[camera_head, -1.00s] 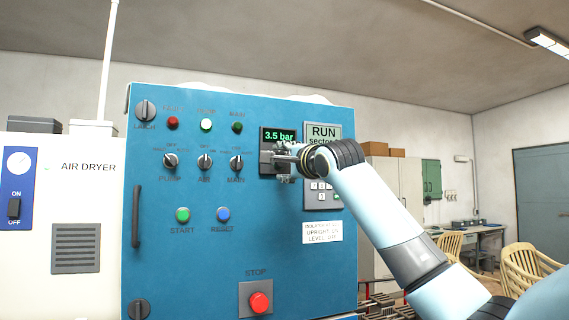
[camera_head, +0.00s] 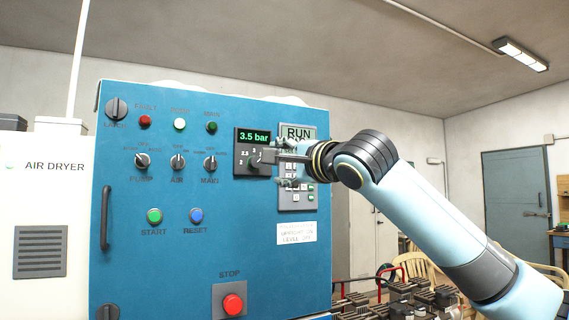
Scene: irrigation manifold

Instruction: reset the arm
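My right arm comes in from the right, and its gripper (camera_head: 284,165) is in front of the blue control cabinet (camera_head: 140,255). The gripper covers part of the keypad panel (camera_head: 298,203) and the area below the green "3.5 bar" display (camera_head: 253,137). Dark and grey finger parts show there beside a dark knob-like part (camera_head: 266,156) with scale numbers. Whether the fingers touch it, and how far apart they are, I cannot tell. My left gripper is not in view.
The cabinet also has lamps, selector switches, a green START button (camera_head: 154,216), a blue RESET button (camera_head: 196,215) and a red STOP button (camera_head: 233,305). A white air dryer (camera_head: 45,210) stands at left. Dark manifold parts (camera_head: 400,292) and chairs (camera_head: 437,277) are at lower right.

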